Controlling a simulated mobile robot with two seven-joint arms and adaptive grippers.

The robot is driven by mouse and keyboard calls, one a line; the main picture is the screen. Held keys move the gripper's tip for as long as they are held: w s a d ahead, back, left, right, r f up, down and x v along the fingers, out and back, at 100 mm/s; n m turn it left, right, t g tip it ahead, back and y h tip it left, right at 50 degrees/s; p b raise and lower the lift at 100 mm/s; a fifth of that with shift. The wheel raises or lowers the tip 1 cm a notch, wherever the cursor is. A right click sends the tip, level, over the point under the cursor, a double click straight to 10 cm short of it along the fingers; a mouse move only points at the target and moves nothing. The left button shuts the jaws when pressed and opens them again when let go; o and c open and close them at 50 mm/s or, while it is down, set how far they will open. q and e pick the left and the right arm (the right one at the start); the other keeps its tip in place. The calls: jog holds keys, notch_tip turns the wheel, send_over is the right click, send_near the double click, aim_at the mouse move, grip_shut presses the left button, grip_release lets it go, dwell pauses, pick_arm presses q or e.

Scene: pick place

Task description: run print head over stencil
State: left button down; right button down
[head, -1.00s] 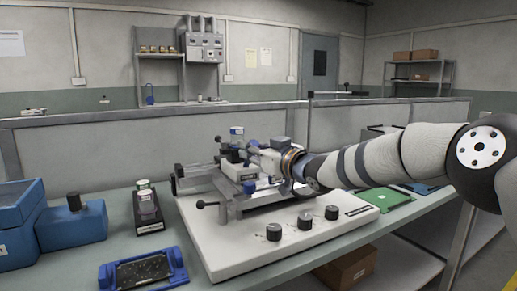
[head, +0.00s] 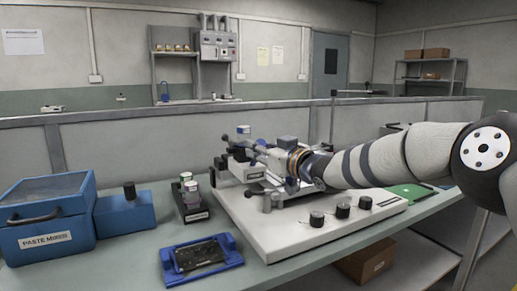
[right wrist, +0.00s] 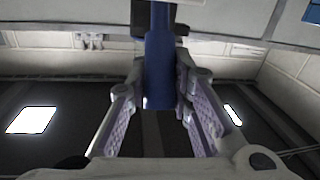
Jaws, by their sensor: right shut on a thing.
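The stencil printer stands on a white base plate (head: 272,238) on the bench. Its white print head (head: 243,168) sits near the left end of the machine. My right gripper (head: 266,150) reaches in from the right, at the upper right of the print head. In the right wrist view, its fingers close on both sides of a blue handle (right wrist: 158,75). The handle's dark far end shows above the fingers. The stencil itself is hidden or too small to make out. My left gripper is not in view.
A blue-framed tray (head: 202,254) lies in front. A small holder with jars (head: 190,205), a blue box with a black knob (head: 125,214) and a blue paste mixer (head: 45,215) stand left. Black knobs (head: 343,210) line the base. A green board (head: 412,193) lies right.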

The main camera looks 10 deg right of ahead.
jog(key=shift+s+a+f, duration=0.1)
jog(key=shift+a+f, duration=0.1)
jog(key=c, duration=1.5)
grip_release()
jog(key=shift+o, duration=0.4)
jog(key=shift+a+r, duration=0.1)
jog(key=shift+s+d, duration=0.3)
jog(key=shift+s, duration=0.05)
jog(key=v, duration=1.1)
jog(key=shift+s, duration=0.1)
